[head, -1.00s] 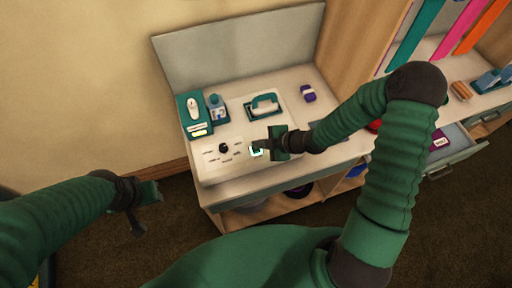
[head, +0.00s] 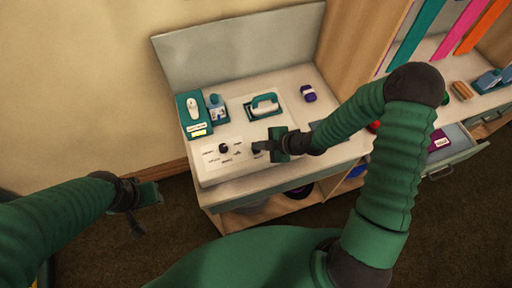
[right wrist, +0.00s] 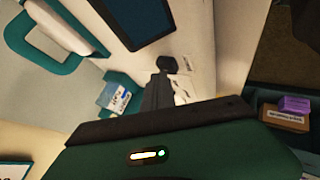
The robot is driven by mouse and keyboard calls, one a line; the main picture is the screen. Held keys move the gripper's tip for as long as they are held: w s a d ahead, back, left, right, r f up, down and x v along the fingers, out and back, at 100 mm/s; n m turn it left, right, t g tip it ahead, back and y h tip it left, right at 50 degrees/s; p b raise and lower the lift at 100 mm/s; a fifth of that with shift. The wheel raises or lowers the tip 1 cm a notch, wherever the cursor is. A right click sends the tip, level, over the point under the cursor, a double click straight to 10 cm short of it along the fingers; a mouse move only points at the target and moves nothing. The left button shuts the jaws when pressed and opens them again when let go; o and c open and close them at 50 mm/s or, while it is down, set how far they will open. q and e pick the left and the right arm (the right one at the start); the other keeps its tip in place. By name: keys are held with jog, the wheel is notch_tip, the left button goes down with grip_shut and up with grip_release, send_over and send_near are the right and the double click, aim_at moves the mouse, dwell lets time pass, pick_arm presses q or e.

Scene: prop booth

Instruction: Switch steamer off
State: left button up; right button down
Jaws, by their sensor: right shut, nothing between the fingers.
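The steamer (head: 264,105), white with a teal frame, rests at the back of the white counter. In front of it is a white control panel with a black round knob (head: 223,148) and small printed labels around it. My right gripper (head: 261,146) is shut and empty, low over the panel to the right of the knob. A small dark spot shows at its tip; whether the tip touches the panel I cannot tell. In the right wrist view its dark fingers (right wrist: 160,96) reach towards the pale surface. My left gripper (head: 148,194) hangs left of the counter, away from everything.
A teal tray with a white mouse-like item (head: 193,107) and a blue bottle (head: 217,108) stand at the counter's left. A purple item (head: 308,93) lies at the back right. Shelves and an open drawer (head: 455,143) are at the right.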

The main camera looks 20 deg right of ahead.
dwell(0.4)
jog(key=shift+r+p, duration=0.8)
notch_tip(320, 180, up, 5)
jog(key=p, duration=0.4)
jog(key=shift+p, duration=0.35)
dwell(0.7)
